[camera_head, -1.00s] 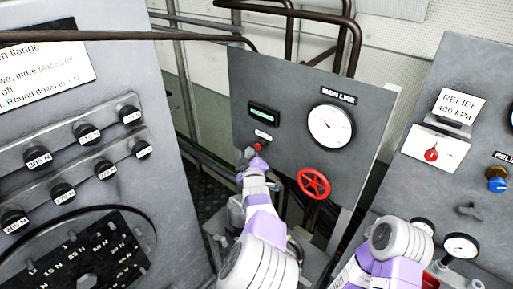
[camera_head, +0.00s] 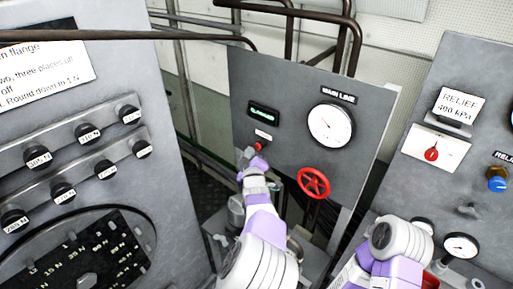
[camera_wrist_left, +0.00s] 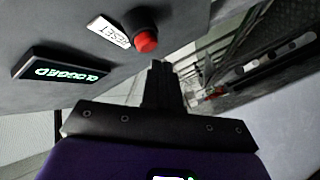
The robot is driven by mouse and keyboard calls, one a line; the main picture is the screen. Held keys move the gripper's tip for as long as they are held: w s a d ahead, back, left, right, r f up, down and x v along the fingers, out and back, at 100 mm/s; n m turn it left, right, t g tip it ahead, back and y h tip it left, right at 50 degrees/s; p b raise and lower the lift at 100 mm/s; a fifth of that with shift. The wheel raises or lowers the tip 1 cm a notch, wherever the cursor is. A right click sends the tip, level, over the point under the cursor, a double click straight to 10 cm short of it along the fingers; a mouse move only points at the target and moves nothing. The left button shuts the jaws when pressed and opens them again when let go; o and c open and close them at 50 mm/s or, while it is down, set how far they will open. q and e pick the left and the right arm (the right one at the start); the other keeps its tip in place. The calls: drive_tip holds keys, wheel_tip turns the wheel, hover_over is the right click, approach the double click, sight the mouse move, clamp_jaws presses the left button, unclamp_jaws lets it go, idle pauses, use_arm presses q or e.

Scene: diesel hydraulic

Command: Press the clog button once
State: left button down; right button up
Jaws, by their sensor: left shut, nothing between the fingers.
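The red button (camera_head: 258,146) is on the grey middle panel, below a small white label. In the left wrist view the button (camera_wrist_left: 146,41) is a red cap in a dark collar, beside a label reading RESET (camera_wrist_left: 108,31). A display (camera_wrist_left: 60,66) there reads CLOGGED in green; it also shows in the head view (camera_head: 264,114). My left gripper (camera_head: 256,160) is shut and empty, with its tips just below the button. In the left wrist view the closed fingers (camera_wrist_left: 158,68) end close to the button; contact cannot be made out. My right gripper is not in view.
The middle panel also carries a MAIN LINE gauge (camera_head: 331,126) and a red handwheel (camera_head: 313,183), right of my left arm. A panel with a RELIEF label (camera_head: 459,105) stands at the right. A panel with several labelled knobs (camera_head: 88,133) fills the left.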

use_arm(q)
drive_tip(key=shift+w, duration=0.1)
idle(0.7)
drive_tip(key=shift+w+d, duration=0.25)
drive_tip(key=shift+d, duration=0.05)
drive_tip(key=shift+w+d, duration=0.3)
drive_tip(key=shift+w, duration=0.15)
idle(0.9)
drive_tip(key=shift+s, duration=0.1)
drive_tip(key=shift+s+a+b, duration=0.55)
drive_tip(key=shift+s+b, duration=0.05)
drive_tip(key=shift+s, duration=0.1)
